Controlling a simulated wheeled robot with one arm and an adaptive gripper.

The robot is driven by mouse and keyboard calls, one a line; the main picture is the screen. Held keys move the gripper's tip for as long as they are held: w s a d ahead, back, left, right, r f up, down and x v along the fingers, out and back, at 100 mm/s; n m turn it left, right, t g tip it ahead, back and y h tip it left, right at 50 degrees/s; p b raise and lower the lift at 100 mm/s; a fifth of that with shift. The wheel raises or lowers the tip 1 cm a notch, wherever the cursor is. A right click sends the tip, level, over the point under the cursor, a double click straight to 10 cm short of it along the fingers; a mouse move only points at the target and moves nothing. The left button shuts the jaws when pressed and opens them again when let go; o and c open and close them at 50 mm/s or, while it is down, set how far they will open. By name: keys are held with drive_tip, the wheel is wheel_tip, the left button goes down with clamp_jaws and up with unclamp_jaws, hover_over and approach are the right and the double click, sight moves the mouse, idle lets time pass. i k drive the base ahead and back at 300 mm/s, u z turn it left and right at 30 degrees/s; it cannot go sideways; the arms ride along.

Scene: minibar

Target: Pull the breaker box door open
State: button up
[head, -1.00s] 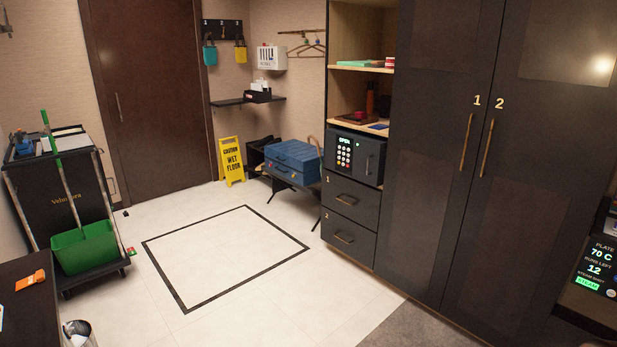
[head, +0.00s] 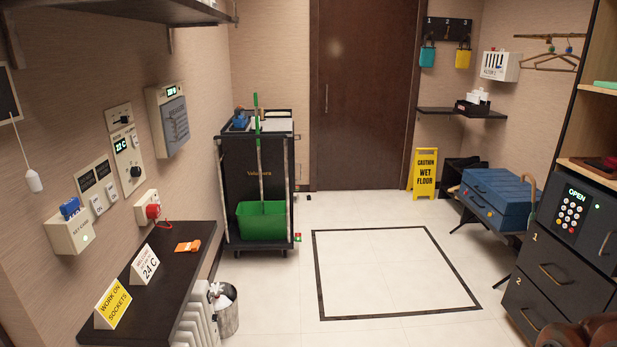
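I cannot tell for certain which thing is the breaker box. A beige wall box (head: 168,118) on the left wall has a small lit display at its top and a grey ribbed panel on its front. A white box (head: 500,66) with dark vertical slots and small lettering hangs on the back wall at the right; its lettering is too small to read. No door stands visibly open on either box. My gripper is not in view.
A cleaning cart (head: 256,175) stands beyond. The outlined floor square (head: 395,270) is clear. A blue case (head: 495,195) and drawers (head: 555,275) stand right.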

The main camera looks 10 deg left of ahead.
sight(175, 116)
drive_tip(key=u, duration=0.85)
drive_tip(key=i, duration=1.15)
drive_tip(key=u, duration=1.15)
drive_tip(key=k, duration=1.25)
drive_tip(key=z, duration=0.4)
drive_tip(key=i, duration=1.85)
drive_tip(key=u, duration=0.85)
